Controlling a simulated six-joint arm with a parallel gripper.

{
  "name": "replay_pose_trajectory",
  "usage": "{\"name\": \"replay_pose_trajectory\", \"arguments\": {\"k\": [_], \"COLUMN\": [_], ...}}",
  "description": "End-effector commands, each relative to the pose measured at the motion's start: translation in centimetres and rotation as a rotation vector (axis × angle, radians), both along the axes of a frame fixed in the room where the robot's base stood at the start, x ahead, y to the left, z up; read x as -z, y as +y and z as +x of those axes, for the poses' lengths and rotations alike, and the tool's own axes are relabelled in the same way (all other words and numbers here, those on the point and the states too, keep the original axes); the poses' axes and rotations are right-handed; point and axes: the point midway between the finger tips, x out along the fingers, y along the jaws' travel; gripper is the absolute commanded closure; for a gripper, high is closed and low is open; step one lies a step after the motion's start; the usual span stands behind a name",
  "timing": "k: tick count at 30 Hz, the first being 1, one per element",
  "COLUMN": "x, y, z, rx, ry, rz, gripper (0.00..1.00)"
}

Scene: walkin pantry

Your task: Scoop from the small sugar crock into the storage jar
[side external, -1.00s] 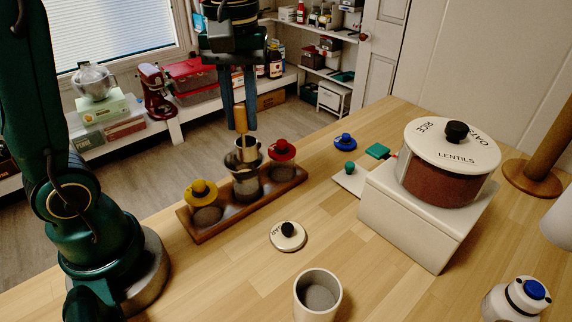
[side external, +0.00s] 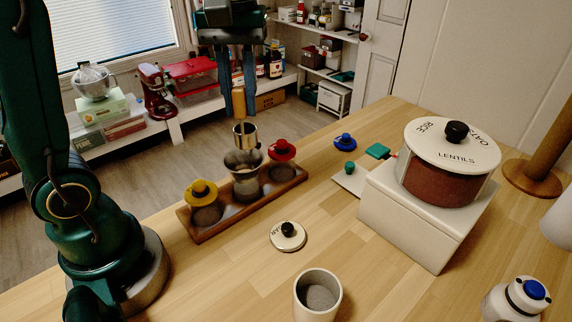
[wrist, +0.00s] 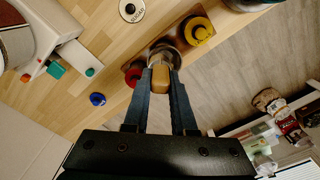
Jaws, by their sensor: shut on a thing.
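My gripper (side external: 238,112) is shut on the wooden handle (side external: 239,101) of a metal scoop (side external: 245,136); the handle also shows between the fingers in the wrist view (wrist: 181,103). The scoop hangs just above a funnel-like top (side external: 243,161) on the open middle glass jar (side external: 247,188) in a wooden rack. Greyish contents show in that jar. Whether the scoop holds anything is hidden. The small whitish crock (side external: 301,297) stands open at the front with grey grains inside. Its likely lid (side external: 288,237), partly lettered, lies on the table behind it.
The rack (side external: 207,232) also holds a yellow-lidded jar (side external: 201,192) and a red-lidded jar (side external: 281,150), close beside the middle one. Table between rack and crock is mostly clear.

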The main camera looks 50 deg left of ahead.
Motion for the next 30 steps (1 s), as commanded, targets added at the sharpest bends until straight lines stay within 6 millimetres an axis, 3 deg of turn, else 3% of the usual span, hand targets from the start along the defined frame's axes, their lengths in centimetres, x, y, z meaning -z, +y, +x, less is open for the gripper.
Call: {"name": "replay_pose_trajectory", "arguments": {"k": [17, 30], "x": [-3.2, -3.4], "y": [0.0, 0.1], "z": [0.0, -0.1], "rx": [0.0, -0.004], "ry": [-0.002, 0.001], "rz": [0.001, -0.001], "gripper": [1.0, 1.0]}}
